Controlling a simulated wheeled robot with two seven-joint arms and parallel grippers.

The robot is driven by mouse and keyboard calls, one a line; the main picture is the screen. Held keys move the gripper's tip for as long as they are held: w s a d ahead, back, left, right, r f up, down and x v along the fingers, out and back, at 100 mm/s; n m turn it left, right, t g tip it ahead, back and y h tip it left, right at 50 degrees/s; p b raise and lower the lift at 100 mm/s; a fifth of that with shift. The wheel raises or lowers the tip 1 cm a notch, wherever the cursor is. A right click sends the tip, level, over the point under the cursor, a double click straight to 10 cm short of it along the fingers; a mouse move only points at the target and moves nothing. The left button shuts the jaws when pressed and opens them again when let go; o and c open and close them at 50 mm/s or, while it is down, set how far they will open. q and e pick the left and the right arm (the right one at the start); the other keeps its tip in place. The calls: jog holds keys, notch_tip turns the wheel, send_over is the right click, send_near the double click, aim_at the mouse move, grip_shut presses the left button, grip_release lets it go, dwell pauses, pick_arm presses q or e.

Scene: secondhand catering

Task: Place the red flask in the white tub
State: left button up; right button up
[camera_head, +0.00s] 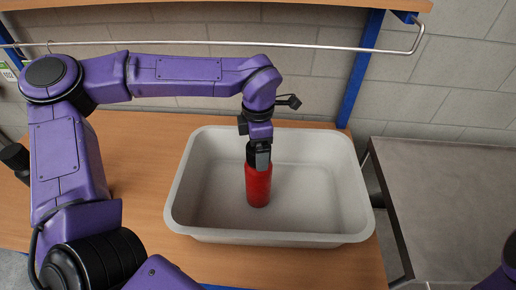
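The red flask (258,186) is upright inside the white tub (190,204), near its middle. Its base appears to be at the tub floor, but I cannot tell whether it touches. The tub sits on the wooden table. My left gripper (259,160) reaches in from above, pointing down at the top of the flask, with its fingers at the flask's upper end. The fingers seem to be around the flask's top, which they hide. My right gripper is out of view; only a bit of purple arm shows at the lower right.
The wooden table (137,150) has free room left of the tub. A grey-topped table (450,190) stands to the right across a gap. A metal rail (330,47) and a wooden shelf (300,3) are above, with a blue post (358,80) behind the tub.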

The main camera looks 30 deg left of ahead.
pick_arm(q)
notch_tip(320, 180, up, 11)
jog(key=b, duration=0.1)
jog(key=shift+r, duration=0.2)
